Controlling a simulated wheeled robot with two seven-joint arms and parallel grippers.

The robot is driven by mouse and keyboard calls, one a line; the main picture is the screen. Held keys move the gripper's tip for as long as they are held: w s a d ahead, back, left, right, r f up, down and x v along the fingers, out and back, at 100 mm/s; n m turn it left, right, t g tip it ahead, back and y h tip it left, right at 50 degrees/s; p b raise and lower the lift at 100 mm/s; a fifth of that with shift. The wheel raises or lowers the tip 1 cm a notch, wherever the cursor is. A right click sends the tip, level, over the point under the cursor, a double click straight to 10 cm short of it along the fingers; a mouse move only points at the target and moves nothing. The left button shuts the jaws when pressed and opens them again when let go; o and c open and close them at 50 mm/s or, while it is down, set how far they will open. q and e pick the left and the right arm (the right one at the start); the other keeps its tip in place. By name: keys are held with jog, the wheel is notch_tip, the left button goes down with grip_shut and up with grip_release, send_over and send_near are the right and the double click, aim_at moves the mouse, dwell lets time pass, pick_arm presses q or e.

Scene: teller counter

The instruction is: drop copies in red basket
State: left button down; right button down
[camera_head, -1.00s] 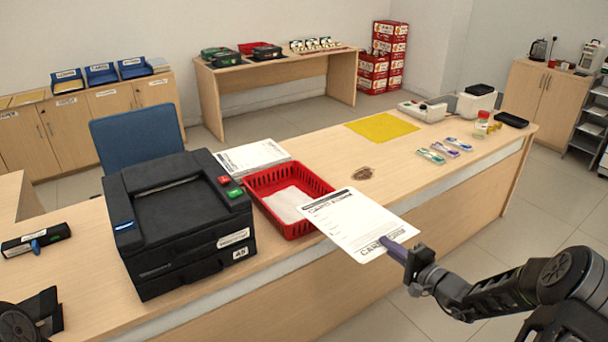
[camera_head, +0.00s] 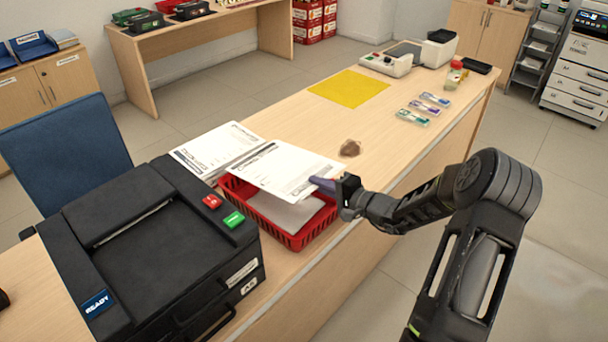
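The red basket (camera_head: 293,239) stands on the counter beside the black printer (camera_head: 150,248). Some paper (camera_head: 284,212) lies inside it. My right gripper (camera_head: 322,184) is shut on the near right edge of a printed white sheet (camera_head: 284,170). The sheet is held over the back part of the basket and hides some of its rim. I cannot tell whether the sheet touches the rim. My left gripper is not in view.
A stack of printed papers (camera_head: 207,149) lies behind the basket. A brown lump (camera_head: 350,148), a yellow mat (camera_head: 349,88) and several small coloured packs (camera_head: 411,117) lie farther along the counter. A blue chair (camera_head: 62,152) stands behind the counter at left.

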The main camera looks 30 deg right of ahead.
jog(key=shift+s+f, duration=0.1)
jog(key=shift+s, duration=0.05)
notch_tip(320, 180, down, 5)
jog(key=b, duration=0.3)
dwell(0.5)
jog(key=shift+r, duration=0.2)
jog(key=c, duration=1.6)
grip_release()
